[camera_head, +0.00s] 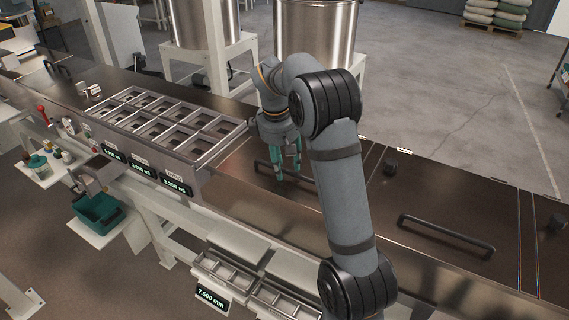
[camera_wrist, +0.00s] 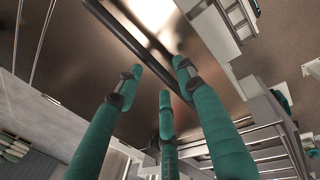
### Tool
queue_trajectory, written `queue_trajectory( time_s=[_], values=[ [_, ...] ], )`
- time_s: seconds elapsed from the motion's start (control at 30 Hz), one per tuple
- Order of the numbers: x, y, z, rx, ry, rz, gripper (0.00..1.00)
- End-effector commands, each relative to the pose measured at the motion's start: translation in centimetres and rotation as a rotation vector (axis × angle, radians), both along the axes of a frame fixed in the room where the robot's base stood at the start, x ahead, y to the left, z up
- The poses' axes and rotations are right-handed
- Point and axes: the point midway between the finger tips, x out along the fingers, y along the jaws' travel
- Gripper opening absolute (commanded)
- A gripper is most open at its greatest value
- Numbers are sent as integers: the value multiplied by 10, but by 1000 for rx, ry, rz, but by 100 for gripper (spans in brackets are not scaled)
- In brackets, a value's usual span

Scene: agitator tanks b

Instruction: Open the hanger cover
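A dark, shiny flat cover (camera_head: 237,160) with a long black bar handle (camera_head: 262,168) lies in the counter, right of the metal trays. It seems to lie flat and closed; I cannot read a label naming it the hanger cover. My gripper (camera_head: 286,172) has teal fingers that point down over this handle; the arm hides part of the cover. In the wrist view the black handle (camera_wrist: 115,32) runs diagonally behind the fingertips of my gripper (camera_wrist: 157,75). The fingers are spread with nothing between them. Whether a fingertip touches the handle is unclear.
Metal trays (camera_head: 165,125) with digital displays stand to the left. Steel tanks (camera_head: 318,32) stand behind the counter.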

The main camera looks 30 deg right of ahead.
Motion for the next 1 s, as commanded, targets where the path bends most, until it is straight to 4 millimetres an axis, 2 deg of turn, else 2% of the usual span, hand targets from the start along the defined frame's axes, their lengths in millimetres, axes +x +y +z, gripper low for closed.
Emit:
queue_trajectory(
  time_s=[0.07,0.7,1.0],
  values=[
    [0,0,0,0,0,1,38],
    [0,0,0,0,0,1,1],
    [0,0,0,0,0,1,0]
  ],
)
